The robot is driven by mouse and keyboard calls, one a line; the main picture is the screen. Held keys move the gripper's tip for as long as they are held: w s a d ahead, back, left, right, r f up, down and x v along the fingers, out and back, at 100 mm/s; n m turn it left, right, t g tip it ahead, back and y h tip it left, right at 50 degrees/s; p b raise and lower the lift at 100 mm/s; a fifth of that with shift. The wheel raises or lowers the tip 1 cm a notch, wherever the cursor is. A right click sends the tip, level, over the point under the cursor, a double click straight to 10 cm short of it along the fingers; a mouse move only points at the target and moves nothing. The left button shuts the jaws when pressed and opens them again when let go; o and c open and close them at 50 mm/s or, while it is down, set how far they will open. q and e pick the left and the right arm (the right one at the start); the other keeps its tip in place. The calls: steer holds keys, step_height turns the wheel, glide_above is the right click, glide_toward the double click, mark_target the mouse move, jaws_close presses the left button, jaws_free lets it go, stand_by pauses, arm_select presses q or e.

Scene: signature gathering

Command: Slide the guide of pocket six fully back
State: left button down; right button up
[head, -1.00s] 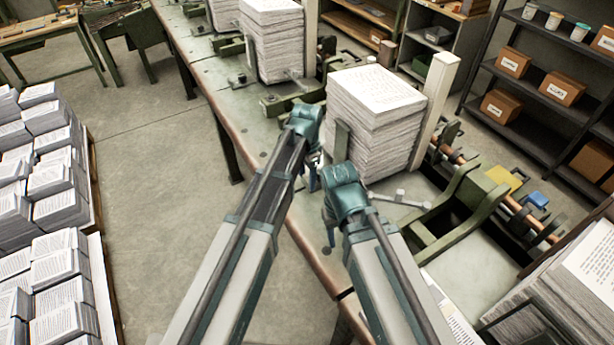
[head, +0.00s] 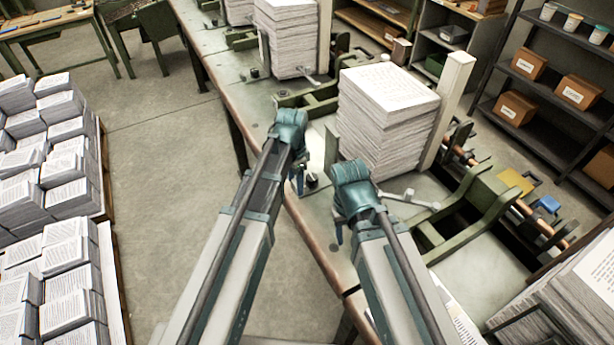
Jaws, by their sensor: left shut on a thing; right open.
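A paper stack (head: 385,125) stands in the nearest pocket, between a tall pale post on its right and a low green-grey upright guide plate (head: 331,146) on its left. A gap shows between the guide and the stack. No pocket number is legible. My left gripper (head: 298,183) is at the bench's front edge, below the guide, shut on the guide's handle end; its grip is mostly hidden by the wrist. My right gripper (head: 339,232) is open and empty over the bench front, nearer the camera.
Another stack (head: 290,40) stands in a farther pocket. Signature piles (head: 60,150) fill a pallet at left. The floor between is clear.

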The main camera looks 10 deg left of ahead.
arm_select(q)
steer(key=shift+s+a, duration=0.15)
steer(key=c, duration=0.5)
jaws_free()
steer(key=o, duration=0.3)
steer(key=shift+a, duration=0.15)
steer(key=shift+o, duration=0.2)
steer(key=shift+r, duration=0.1)
arm_select(e)
steer(key=shift+r, duration=0.1)
arm_select(q)
steer(key=shift+r+p, duration=0.45)
steer(key=shift+p, duration=0.1)
arm_select(e)
steer(key=shift+r, duration=0.4)
arm_select(q)
step_height(320, 180, up, 13)
steer(key=p, duration=1.2)
steer(key=shift+f+p, duration=0.15)
steer(key=shift+p, duration=0.25)
arm_select(e)
step_height(320, 180, up, 13)
